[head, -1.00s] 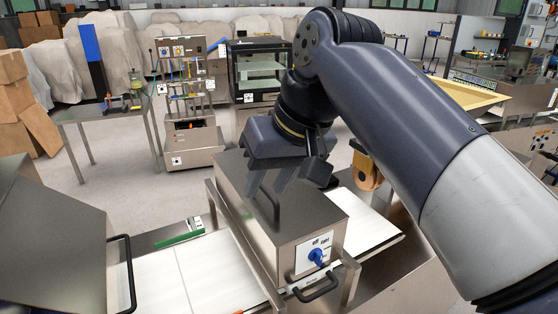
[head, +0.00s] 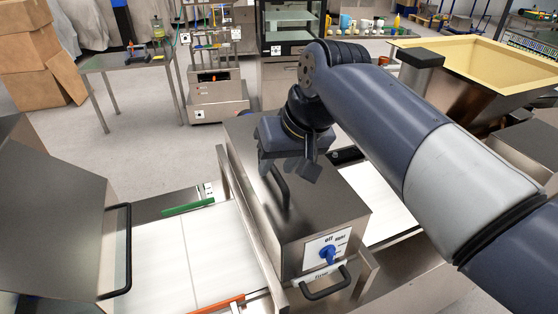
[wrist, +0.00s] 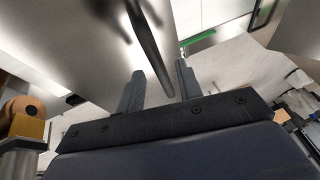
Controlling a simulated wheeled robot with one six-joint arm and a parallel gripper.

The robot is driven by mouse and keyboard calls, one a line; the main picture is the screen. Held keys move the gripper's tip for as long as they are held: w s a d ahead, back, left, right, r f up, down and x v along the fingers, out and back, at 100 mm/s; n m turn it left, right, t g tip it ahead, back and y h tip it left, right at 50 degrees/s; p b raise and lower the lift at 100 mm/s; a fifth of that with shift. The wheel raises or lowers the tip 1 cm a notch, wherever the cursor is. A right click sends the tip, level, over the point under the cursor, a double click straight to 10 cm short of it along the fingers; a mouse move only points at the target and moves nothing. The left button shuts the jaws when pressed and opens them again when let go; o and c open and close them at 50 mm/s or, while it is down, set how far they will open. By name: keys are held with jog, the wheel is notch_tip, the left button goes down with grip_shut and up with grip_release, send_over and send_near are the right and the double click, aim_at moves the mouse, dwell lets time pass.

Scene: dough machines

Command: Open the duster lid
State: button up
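The duster (head: 315,225) is a steel box with a blue knob (head: 328,254) on its front panel. Its lid (head: 250,160) lies flat and closed on top and carries a long black handle (head: 279,188). My gripper (head: 287,168) is over the lid, close to the far end of this handle. In the wrist view the two fingers (wrist: 160,84) stand apart, and the lid handle (wrist: 150,48) runs between them in the picture. I see no finger pressed against the handle, and their exact depth to it is unclear.
A second black handle (head: 326,284) is low on the duster's front. White belt (head: 200,250) runs under the duster. A steel cover with a black handle (head: 122,250) stands at left. A cream-lined hopper (head: 480,60) is at right. Open floor lies behind.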

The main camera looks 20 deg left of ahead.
grip_shut()
dwell(0.6)
